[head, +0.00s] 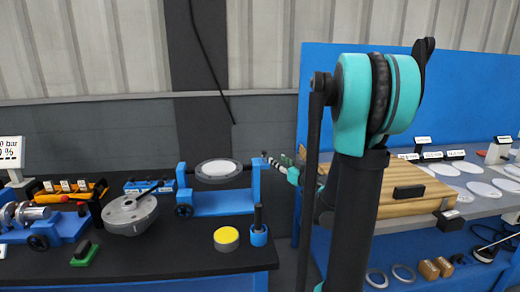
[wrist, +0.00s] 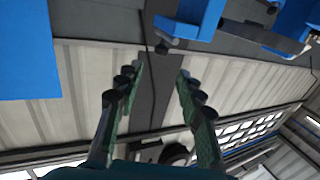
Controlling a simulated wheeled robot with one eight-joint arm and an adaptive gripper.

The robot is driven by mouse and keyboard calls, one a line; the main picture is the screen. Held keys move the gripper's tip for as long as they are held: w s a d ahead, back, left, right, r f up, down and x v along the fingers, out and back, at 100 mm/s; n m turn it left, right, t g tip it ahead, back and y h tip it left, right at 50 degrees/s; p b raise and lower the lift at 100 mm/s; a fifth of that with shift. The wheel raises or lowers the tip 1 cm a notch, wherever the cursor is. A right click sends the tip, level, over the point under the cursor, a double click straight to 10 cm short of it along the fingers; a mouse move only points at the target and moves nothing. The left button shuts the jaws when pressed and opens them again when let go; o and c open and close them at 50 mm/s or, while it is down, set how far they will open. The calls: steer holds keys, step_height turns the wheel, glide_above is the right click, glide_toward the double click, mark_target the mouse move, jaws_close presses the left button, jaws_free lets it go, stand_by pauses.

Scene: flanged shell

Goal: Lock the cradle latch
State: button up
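A blue cradle (head: 222,203) stands on the black bench in the head view, with a grey ring with a pale centre (head: 218,171) on top and a round black knob (head: 183,211) at its lower left. I cannot make out for certain which part is the latch, or its state. My gripper (head: 272,161) is just right of the cradle's right post, near its top. In the wrist view my gripper (wrist: 160,70) is open, with nothing between its green-padded fingers. Blue parts with a small dark knob (wrist: 163,47) show beyond the fingertips; the wrist picture appears inverted.
A grey flanged shell (head: 130,212) sits left of the cradle. A yellow-topped cup (head: 226,239) and a blue holder with a black handle (head: 259,235) stand in front. A second blue stand (head: 62,230) is at far left. A wooden block (head: 405,188) lies on the right bench.

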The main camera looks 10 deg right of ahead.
mark_target(263, 151)
steer(key=x, duration=1.5)
steer(key=shift+w+a, duration=0.1)
steer(key=shift+c, duration=0.3)
jaws_close()
